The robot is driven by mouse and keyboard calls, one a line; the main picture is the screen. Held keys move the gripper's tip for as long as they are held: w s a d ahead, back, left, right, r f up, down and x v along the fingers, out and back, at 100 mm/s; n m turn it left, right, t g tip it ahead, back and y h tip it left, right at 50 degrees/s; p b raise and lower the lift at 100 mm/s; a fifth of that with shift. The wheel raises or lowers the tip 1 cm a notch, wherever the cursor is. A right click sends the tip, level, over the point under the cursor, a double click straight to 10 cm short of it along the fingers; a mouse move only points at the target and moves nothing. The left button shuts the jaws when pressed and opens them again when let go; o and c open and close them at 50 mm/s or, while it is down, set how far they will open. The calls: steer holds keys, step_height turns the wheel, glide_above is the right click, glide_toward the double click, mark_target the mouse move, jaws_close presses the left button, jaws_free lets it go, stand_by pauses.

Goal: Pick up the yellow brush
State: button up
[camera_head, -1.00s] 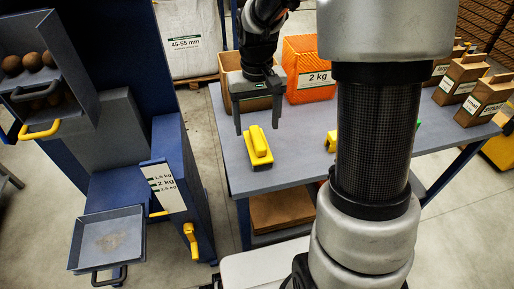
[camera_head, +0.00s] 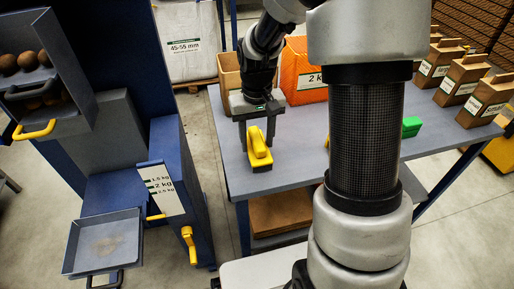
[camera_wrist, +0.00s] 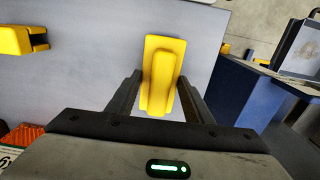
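The yellow brush (camera_head: 258,150) lies on the grey-blue table near its left edge, with a yellow body and handle and a dark underside. My gripper (camera_head: 258,131) is just above and around the back part of the brush, with a finger on either side. In the wrist view, the brush (camera_wrist: 162,72) lies between the two open fingers of my gripper (camera_wrist: 161,88), with gaps showing on both sides. I see no contact between fingers and brush.
An orange crate (camera_head: 302,72) marked 2 kg and a cardboard box (camera_head: 229,72) stand behind my gripper. Another yellow thing (camera_wrist: 20,40) lies on the table, left in the wrist view. Paper bags (camera_head: 484,100) and a green object (camera_head: 411,127) are to the right.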

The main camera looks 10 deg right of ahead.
mark_target(257, 137)
steer(key=c, duration=0.4)
steer(key=shift+r, duration=0.1)
step_height(257, 137, up, 10)
steer(key=shift+f+p, duration=0.1)
steer(key=shift+p, duration=1.15)
